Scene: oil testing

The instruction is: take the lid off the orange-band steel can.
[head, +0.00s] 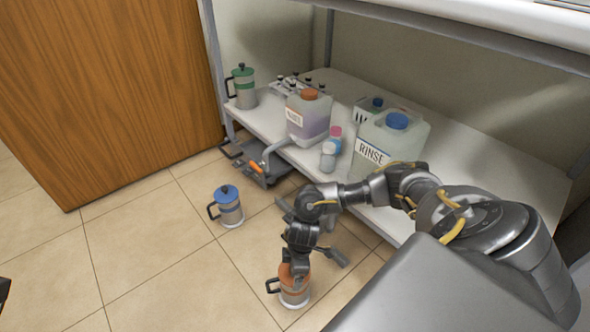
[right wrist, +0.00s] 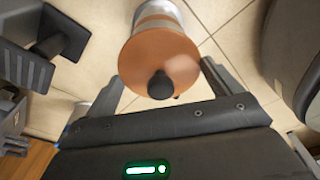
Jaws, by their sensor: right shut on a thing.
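The orange-band steel can (head: 293,298) stands on the tiled floor at the bottom middle of the head view, with a dark handle on its left. Its orange lid (right wrist: 158,52) with a black knob fills the upper middle of the right wrist view, the can's body beyond it. My right gripper (head: 293,268) comes down over the can from above. In the right wrist view its fingers (right wrist: 160,82) lie on either side of the lid, and it is shut on the lid. I cannot tell whether the lid still rests on the rim. My left gripper is not clearly visible.
A blue-lidded can (head: 228,206) stands on the floor to the left. A low shelf (head: 440,170) holds a green-lidded can (head: 243,86), an orange-capped jug (head: 308,115), a RINSE jug (head: 390,140) and small bottles. A dark tray (head: 262,180) lies below it. The left floor is clear.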

